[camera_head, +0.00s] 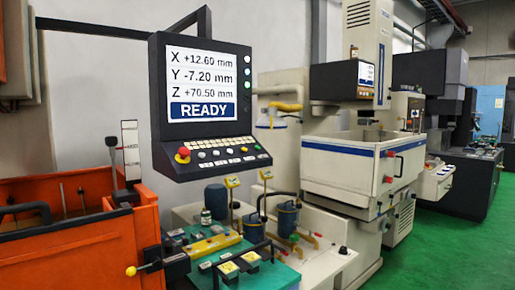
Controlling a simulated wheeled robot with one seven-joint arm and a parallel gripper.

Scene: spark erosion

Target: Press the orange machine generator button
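The orange machine (75,235) fills the lower left of the head camera view. A black control panel (157,105) hangs on an arm just right of and above it. Its screen (200,70) reads X +12.60, Y -7.20, Z +70.50 mm and READY. Below the screen is a sloped key strip with several small pale and dark buttons (222,153) and a red mushroom button on a yellow base (183,155). Which button is the generator button cannot be told; their labels are too small to read. My gripper is not in view.
A black lever (113,170) and a yellow ball knob (131,271) stick out from the orange machine. A teal bench (275,276) with pumps and fittings stands below the panel. A white machine (360,165) stands to the right. The green floor (440,250) is clear at lower right.

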